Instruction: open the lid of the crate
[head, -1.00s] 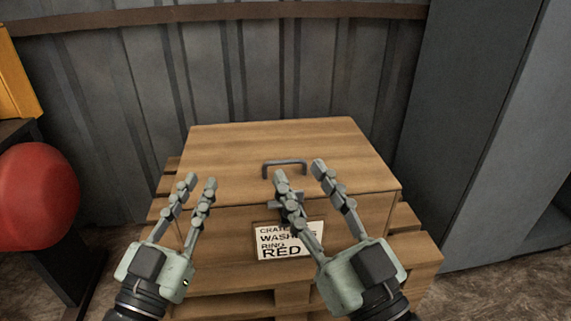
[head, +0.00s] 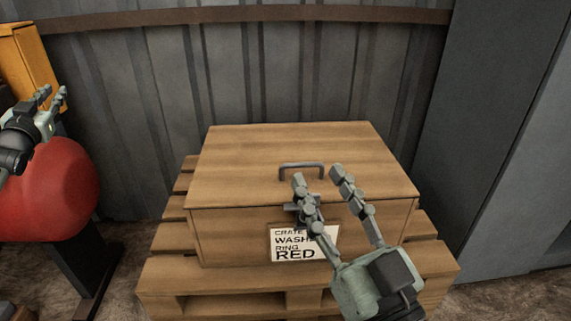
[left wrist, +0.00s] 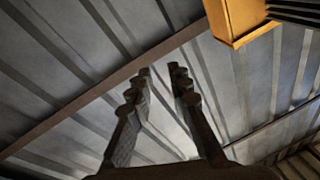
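The wooden crate (head: 230,232) sits on a pallet against the wall, its flat lid (head: 240,160) down. A label reading "CRATE WASHER RING RED" (head: 300,246) is on the front face. My right gripper (head: 320,174) is open, its fingertips in front of and just below the handle, apart from each other. It partly hides a dark latch-like part (head: 292,207) and the label. My left gripper (head: 54,96) is open and empty at the far left, away from the crate; its fingers also show in the left wrist view (left wrist: 161,72).
A red rounded object (head: 60,190) on a dark stand is at the left, below my left gripper. A yellow box (head: 28,62) is behind it. The corrugated wall (head: 200,80) stands close behind the crate, and a grey cabinet-like panel (head: 480,130) is at the right.

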